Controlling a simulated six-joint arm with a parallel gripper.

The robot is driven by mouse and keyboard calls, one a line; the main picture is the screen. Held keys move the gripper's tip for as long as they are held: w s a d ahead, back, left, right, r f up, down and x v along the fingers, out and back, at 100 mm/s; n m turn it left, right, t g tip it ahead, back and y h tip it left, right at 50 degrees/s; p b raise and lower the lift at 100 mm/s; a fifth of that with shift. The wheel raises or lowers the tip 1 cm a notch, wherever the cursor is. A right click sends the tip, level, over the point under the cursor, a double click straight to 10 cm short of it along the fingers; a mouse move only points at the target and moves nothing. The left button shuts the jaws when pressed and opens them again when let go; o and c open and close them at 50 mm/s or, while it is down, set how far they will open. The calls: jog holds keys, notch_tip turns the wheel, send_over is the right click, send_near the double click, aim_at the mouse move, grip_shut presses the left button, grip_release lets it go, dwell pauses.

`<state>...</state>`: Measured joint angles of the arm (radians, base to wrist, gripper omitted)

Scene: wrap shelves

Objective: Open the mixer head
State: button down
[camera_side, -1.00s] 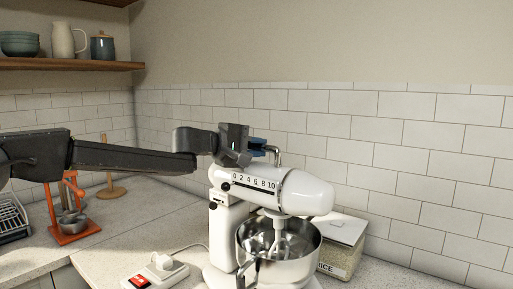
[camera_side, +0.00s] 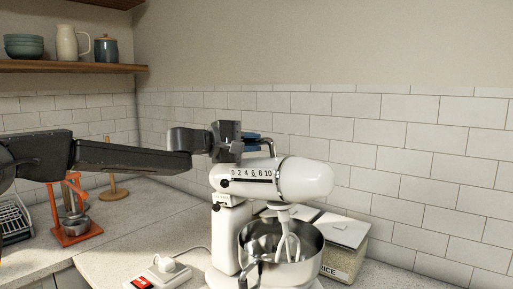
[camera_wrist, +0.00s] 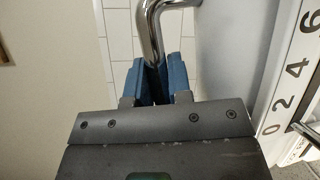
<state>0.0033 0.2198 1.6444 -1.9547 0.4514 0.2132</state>
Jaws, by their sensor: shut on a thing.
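The white stand mixer's head (camera_side: 302,180) carries a number scale and sits roughly level in the side view. Its column (camera_side: 230,235) stands upright at the left. A wire beater (camera_side: 287,240) hangs from the head, its lower part in the steel bowl (camera_side: 312,268). A chrome bar handle (camera_wrist: 151,28) rises from the head. My gripper (camera_wrist: 161,66) has its blue fingers shut on this handle in the wrist view. In the side view, my gripper (camera_side: 256,142) is just above the rear of the head, and its grip is partly hidden.
A lidded box marked "ICE" or similar (camera_side: 345,262) stands behind and right of the bowl. A power strip with a plug (camera_side: 160,275) lies front left. An orange stand (camera_side: 72,238) is further left. The tiled wall (camera_side: 420,150) is behind.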

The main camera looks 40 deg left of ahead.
jog(key=shift+a+r+n+t+h, duration=0.15)
jog(key=shift+a+r+n, duration=0.1)
jog(key=shift+a+n, duration=0.35)
jog(key=shift+a+r+n+t+h, duration=0.2)
jog(key=shift+a+n, duration=0.1)
jog(key=shift+a, duration=0.45)
jog(key=shift+a+r+n+t, duration=0.1)
jog(key=shift+a+n+t, duration=0.05)
jog(key=shift+a+n, duration=0.4)
jog(key=shift+a+r+n+t, duration=0.1)
jog(key=shift+a+n, duration=0.25)
jog(key=shift+a, duration=0.4)
jog(key=shift+a+n+t, duration=0.6)
jog(key=shift+a+n, duration=0.6)
jog(key=shift+a, duration=0.45)
jog(key=shift+a+f+n+t, duration=0.3)
jog(key=shift+a+n, duration=0.3)
jog(key=shift+a, duration=0.15)
jog(key=shift+a+f+n+t, duration=0.15)
jog(key=shift+a+n+t, duration=0.15)
jog(key=shift+a+n, duration=0.35)
jog(key=shift+a, duration=0.15)
jog(key=c, duration=1.1)
grip_release()
jog(key=shift+o, duration=0.2)
